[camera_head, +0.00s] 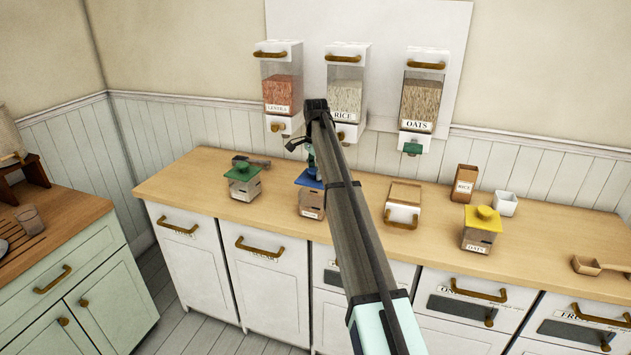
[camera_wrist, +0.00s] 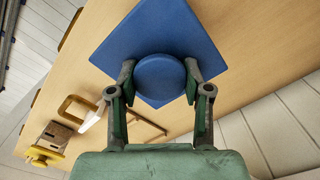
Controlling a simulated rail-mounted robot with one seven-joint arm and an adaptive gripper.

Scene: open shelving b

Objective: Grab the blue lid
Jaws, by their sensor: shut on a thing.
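The blue lid (camera_head: 306,180) is a flat square with a round knob. In the head view it is at the wooden canister (camera_head: 312,203) on the counter, partly hidden behind my arm. In the wrist view the blue lid (camera_wrist: 160,30) fills the top centre and hides what is below it. My gripper (camera_wrist: 160,76) has a finger on each side of the round knob and is shut on it. In the head view my gripper (camera_head: 312,162) is mostly hidden by the arm. I cannot tell whether the lid rests on the canister or is slightly raised.
A green-lidded canister (camera_head: 243,181) stands to the left, with a dark scoop (camera_head: 252,161) behind it. To the right are a wooden-topped white container (camera_head: 403,205) and a yellow-lidded canister (camera_head: 481,228). Wall dispensers (camera_head: 345,95) hang above the wooden counter (camera_head: 365,242).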

